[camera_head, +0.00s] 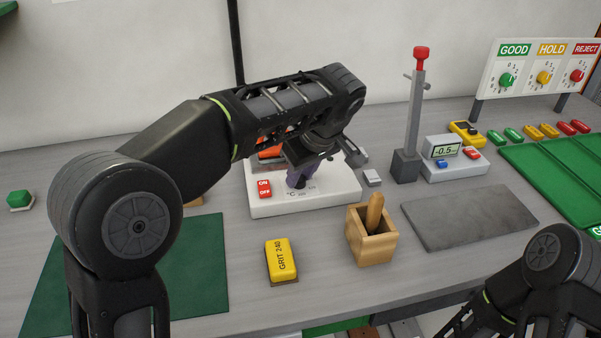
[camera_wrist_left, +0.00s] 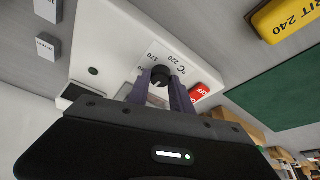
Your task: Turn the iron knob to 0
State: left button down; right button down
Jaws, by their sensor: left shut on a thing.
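The iron station is a white base (camera_head: 325,202) at the middle of the bench in the head view, with a red ON/OFF switch (camera_head: 264,189) and a °C scale at its front. In the left wrist view the dark round iron knob (camera_wrist_left: 159,75) sits at the scale, near the printed 170 and 220. My left gripper (camera_head: 299,181) reaches down over the station. Its purple fingers (camera_wrist_left: 160,88) are shut on the knob from both sides. The knob's pointer and its 0 mark cannot be made out. My right gripper is out of view; only its arm shows at bottom right.
A yellow GRIT 240 block (camera_head: 281,260) and a wooden box (camera_head: 371,238) with a peg stand in front of the station. A post with a red top (camera_head: 421,60) and a meter (camera_head: 452,160) stand to the right. A grey plate (camera_head: 470,218) lies clear.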

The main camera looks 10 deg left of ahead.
pick_arm(q)
jog(key=shift+f, duration=0.1)
jog(key=c, duration=1.2)
grip_release()
jog(key=shift+o, duration=0.2)
jog(key=p+v, duration=0.3)
jog(key=v, duration=0.5)
jog(key=shift+w+a, duration=0.1)
